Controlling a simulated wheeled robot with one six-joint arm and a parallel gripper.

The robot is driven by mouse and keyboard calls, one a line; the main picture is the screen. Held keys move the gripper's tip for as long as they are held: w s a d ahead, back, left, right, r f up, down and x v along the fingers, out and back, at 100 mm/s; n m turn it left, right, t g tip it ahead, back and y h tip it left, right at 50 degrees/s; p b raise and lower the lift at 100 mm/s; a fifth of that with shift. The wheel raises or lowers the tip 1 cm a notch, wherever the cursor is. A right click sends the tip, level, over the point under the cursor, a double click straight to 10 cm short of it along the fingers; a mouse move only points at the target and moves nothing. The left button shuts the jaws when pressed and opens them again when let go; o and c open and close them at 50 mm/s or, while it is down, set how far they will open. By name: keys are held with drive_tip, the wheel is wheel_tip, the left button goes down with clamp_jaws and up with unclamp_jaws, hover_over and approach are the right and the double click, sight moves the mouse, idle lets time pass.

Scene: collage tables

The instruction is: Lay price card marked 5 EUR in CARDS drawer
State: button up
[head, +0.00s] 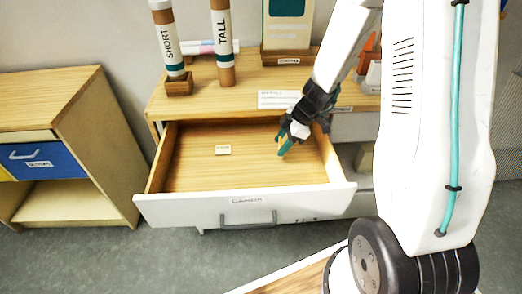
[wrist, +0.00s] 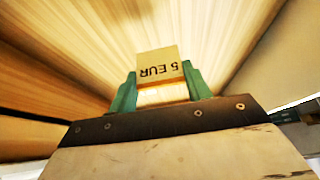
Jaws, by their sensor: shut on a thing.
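The price card marked 5 EUR (wrist: 158,63) is cream coloured and sits between the green fingers of my gripper (wrist: 158,92) in the wrist view. My gripper is shut on it. In the head view my gripper (head: 285,143) is over the right part of the open CARDS drawer (head: 245,206), inside its walls. Only a small pale bit of the held card may show there. Whether it touches the drawer floor I cannot tell. The drawer is pulled out, with a wooden inside and a white labelled front.
Another small card (head: 223,150) lies on the drawer floor, left of my gripper; its text is too small to read. On the top above stand the SHORT tube (head: 169,45), the TALL tube (head: 222,45) and a white sheet (head: 278,99). A wooden cabinet (head: 60,110) stands left.

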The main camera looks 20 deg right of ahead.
drive_tip(key=w+a, duration=0.1)
drive_tip(key=a, duration=0.1)
drive_tip(key=w+a, duration=0.1)
drive_tip(key=a, duration=0.1)
drive_tip(key=w+a, duration=0.1)
drive_tip(key=a, duration=0.1)
drive_tip(key=shift+w+a+f, duration=0.1)
drive_tip(key=shift+a+f, duration=0.05)
drive_tip(key=shift+f, duration=0.15)
drive_tip(key=shift+w+a+f, duration=0.1)
drive_tip(key=shift+a+f, duration=0.05)
drive_tip(key=shift+f, duration=0.75)
drive_tip(key=shift+a+f, duration=0.1)
drive_tip(key=shift+f, duration=0.8)
drive_tip(key=shift+f, duration=0.15)
drive_tip(key=o, duration=0.9)
drive_tip(key=shift+o, duration=0.2)
